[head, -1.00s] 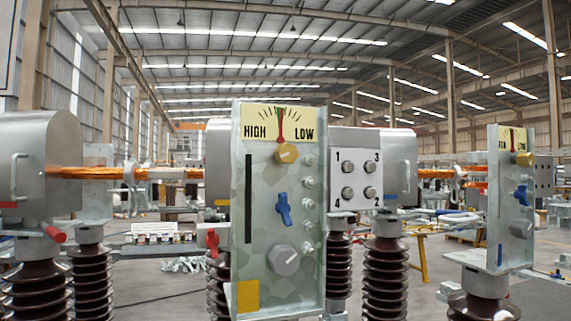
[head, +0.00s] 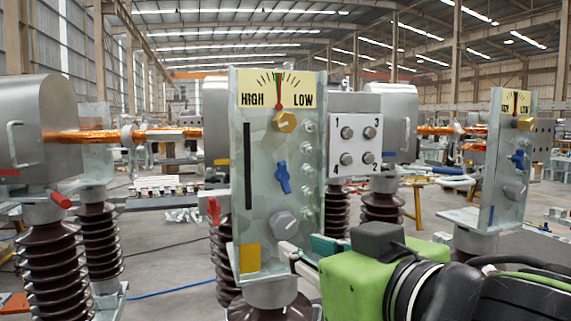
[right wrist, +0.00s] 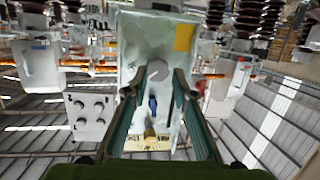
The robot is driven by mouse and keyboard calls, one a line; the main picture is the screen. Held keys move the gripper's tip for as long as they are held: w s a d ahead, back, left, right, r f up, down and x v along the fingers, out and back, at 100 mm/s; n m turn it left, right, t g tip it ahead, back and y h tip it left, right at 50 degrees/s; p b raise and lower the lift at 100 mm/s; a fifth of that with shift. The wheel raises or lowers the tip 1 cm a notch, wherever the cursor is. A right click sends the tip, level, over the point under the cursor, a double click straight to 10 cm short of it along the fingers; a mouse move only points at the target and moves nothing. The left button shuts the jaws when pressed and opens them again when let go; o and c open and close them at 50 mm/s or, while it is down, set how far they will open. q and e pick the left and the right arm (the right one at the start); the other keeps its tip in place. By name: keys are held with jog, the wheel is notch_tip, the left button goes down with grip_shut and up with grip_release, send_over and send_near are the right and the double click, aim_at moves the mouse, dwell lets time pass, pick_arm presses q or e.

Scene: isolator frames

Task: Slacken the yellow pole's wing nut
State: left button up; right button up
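A pale glass-like panel (head: 262,205) with a yellow square (head: 249,258) at its lower left stands in the middle of the head view. It carries a blue wing nut (head: 283,177), standing nearly upright, between a brass hex nut (head: 285,121) and a grey knob (head: 284,223). My right gripper (head: 303,250) is in front of the panel's lower right, below the wing nut. The right wrist view shows its green-padded fingers (right wrist: 166,74) apart and empty, with the blue wing nut (right wrist: 153,104) seen between them, upside down. My left gripper is out of view.
A grey box with numbered bolts (head: 355,140) stands right behind the panel. A similar panel (head: 508,170) with a blue mark stands further right. A red handle (head: 213,210) is close on the left. Brown ribbed insulators (head: 50,270) and metal housings (head: 38,130) flank the left.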

jog(key=s+d+r+t, duration=0.1)
jog(key=s+r+t, duration=0.2)
jog(key=s+r, duration=0.55)
jog(key=p, duration=0.7)
send_near(283, 167)
jog(key=w+r, duration=0.1)
jog(key=w, duration=0.1)
jog(key=shift+h, duration=0.4)
jog(key=x, duration=0.2)
jog(key=p+x, duration=0.1)
jog(key=x, duration=0.1)
jog(key=p+x, duration=0.1)
jog(key=x, duration=0.1)
jog(key=shift+a+f, duration=0.15)
jog(key=shift+a, duration=0.2)
jog(key=shift+w+a+f+p, duration=0.15)
jog(key=shift+w+a+p, duration=0.15)
jog(key=shift+w, duration=0.2)
jog(key=shift+d, duration=0.1)
grip_shut()
